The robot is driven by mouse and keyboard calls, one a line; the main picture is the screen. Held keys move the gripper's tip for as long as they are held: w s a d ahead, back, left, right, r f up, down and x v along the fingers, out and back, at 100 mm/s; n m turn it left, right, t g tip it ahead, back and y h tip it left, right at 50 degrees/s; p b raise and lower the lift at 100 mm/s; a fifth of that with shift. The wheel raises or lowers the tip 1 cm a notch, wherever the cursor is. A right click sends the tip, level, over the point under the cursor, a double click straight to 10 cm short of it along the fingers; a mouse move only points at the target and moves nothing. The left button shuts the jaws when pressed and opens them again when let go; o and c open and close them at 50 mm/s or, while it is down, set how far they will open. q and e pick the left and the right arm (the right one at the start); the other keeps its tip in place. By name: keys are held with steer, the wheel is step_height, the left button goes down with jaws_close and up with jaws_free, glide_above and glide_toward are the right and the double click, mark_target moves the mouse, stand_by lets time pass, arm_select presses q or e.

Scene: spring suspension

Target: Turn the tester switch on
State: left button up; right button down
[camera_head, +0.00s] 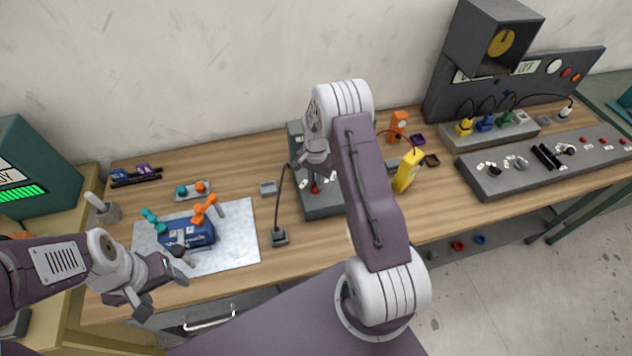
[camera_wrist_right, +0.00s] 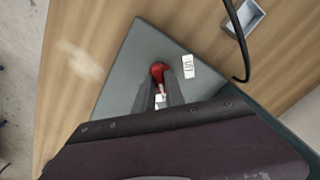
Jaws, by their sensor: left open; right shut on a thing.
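The tester (camera_head: 322,206) is a dark grey box on the middle of the workbench, largely hidden behind my right arm. Its red switch (camera_head: 314,188) shows just under my right gripper (camera_head: 317,174). In the right wrist view the red switch (camera_wrist_right: 158,70) stands on the grey top beside a small white label (camera_wrist_right: 188,66). There my right gripper (camera_wrist_right: 163,88) is shut on the switch, with the red part showing between its fingertips. The label is too small to read surely. My left gripper (camera_head: 166,284) is open and empty near the bench's front left edge.
A black cable stand (camera_head: 279,236) is left of the tester. A yellow meter (camera_head: 408,170) and an orange device (camera_head: 398,125) stand right of my right arm.

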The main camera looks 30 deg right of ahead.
steer(key=shift+s+a+f, duration=0.1)
steer(key=shift+s, duration=0.05)
stand_by(0.3)
steer(key=c, duration=1.4)
jaws_free()
steer(key=shift+r, duration=0.4)
step_height(320, 180, up, 8)
steer(key=b, duration=0.1)
steer(key=shift+r, duration=0.2)
